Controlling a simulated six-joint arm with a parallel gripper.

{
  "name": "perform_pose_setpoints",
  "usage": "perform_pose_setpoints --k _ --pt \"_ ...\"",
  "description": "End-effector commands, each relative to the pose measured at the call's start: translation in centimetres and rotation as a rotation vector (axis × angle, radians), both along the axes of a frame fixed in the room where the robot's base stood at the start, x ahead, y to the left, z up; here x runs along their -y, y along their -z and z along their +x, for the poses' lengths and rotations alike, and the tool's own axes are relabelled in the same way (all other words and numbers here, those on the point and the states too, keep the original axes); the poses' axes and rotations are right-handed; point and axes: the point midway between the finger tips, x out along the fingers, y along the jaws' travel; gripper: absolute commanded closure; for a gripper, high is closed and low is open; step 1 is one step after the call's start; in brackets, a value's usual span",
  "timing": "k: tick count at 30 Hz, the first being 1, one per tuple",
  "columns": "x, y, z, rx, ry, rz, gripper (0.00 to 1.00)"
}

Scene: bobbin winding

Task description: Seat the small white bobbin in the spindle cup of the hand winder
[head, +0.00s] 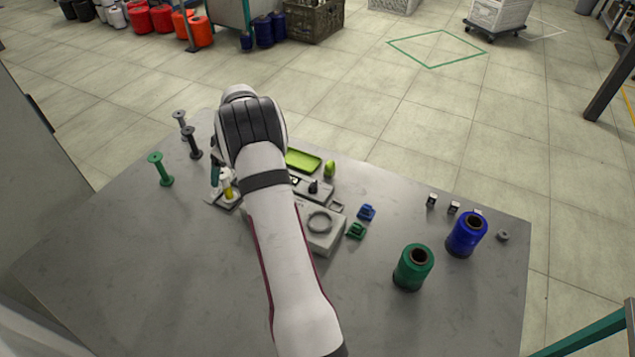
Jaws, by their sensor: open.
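My arm reaches in over the table, and its bulky wrist hides much of the work area. Only a bit of my gripper (214,160) seems to show, at the left of the wrist; its jaws are mostly hidden. Below it is a small pale fixture (222,201) with a teal and a yellow piece standing over it. I cannot make out the small white bobbin for certain. A light grey unit with a dark knob (314,187), perhaps the hand winder, is partly behind my forearm. I cannot tell its spindle cup.
A grey box with a ring (320,222) stands right of my forearm. Green (161,170) and dark spools (192,143) stand at left. A lime tray (303,160) lies behind. Green (413,268) and blue thread cones (466,235) stand at right. The front left table is clear.

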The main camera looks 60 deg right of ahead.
Motion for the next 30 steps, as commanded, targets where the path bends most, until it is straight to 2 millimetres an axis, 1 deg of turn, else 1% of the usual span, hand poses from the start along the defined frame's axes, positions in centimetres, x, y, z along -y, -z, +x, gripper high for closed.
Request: perform_pose_setpoints --k 2,3,8,9,11,14,30 --pt "0.0 0.0 0.0 0.0 0.0 0.0 0.25" --pt "0.0 0.0 0.0 0.0 0.0 0.0 0.32" --pt "0.0 0.0 0.0 0.0 0.0 0.0 0.61" --pt "0.0 0.0 0.0 0.0 0.0 0.0 0.68" --pt "0.0 0.0 0.0 0.0 0.0 0.0 0.77" --pt "0.0 -0.3 0.0 0.0 0.0 -0.001 0.77" --pt "0.0 -4.7 0.0 0.001 0.001 0.0 0.78"
